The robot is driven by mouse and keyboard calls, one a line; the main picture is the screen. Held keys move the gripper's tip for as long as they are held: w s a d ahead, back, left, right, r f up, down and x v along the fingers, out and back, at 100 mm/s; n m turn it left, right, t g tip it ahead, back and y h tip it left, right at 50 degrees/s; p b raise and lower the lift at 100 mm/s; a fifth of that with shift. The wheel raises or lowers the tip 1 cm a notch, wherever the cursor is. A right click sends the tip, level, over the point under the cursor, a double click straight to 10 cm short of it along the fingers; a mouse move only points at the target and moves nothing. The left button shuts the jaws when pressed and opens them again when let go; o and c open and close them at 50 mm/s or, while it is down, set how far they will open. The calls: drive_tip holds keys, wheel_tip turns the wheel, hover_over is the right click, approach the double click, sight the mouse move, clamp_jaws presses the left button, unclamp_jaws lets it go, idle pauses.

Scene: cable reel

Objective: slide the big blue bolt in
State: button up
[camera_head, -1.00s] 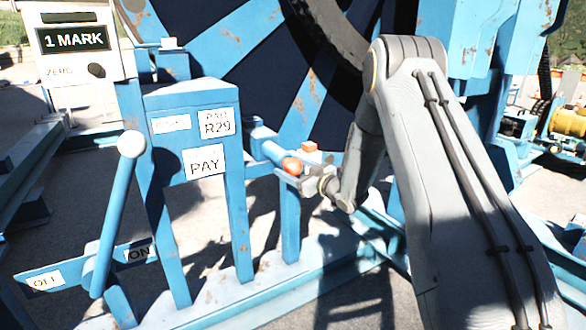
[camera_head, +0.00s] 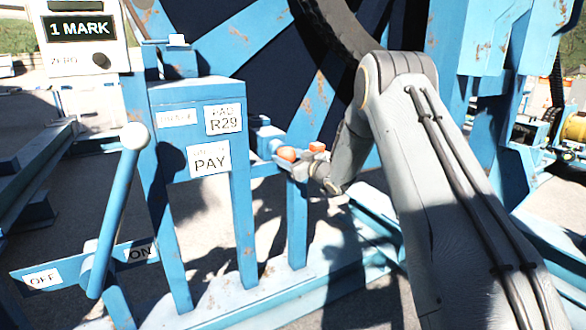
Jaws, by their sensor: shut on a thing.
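The blue bolt (camera_head: 267,146) is a short blue cylinder, seen at the right of the blue labelled stand. Its left part runs into a blue housing, and a rounded orange end (camera_head: 287,154) shows at its right. My gripper (camera_head: 298,165) is at this orange end, shut on the bolt, with my arm reaching in from the right. A small orange block (camera_head: 317,146) shows just behind the jaws; I cannot tell what it belongs to. The jaws are small in the picture and partly cover the bolt's right end.
The blue stand (camera_head: 195,100) carries R29 and PAY labels. A blue lever with a white knob (camera_head: 134,136) stands left, by OFF and ON plates. A display box (camera_head: 82,40) reads 1 MARK. The large reel (camera_head: 270,60) stands behind. Blue base rails run along the ground.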

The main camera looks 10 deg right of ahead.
sight(293, 158)
drive_tip(key=shift+w+a, duration=0.1)
drive_tip(key=shift+w, duration=0.25)
drive_tip(key=shift+r, duration=0.15)
drive_tip(key=o, duration=1.5)
drive_tip(key=shift+w, duration=0.1)
drive_tip(key=shift+c, duration=0.2)
drive_tip(key=shift+s+d, duration=0.25)
drive_tip(key=v, duration=0.7)
drive_tip(key=shift+s+a+b, duration=0.2)
drive_tip(key=shift+b, duration=0.1)
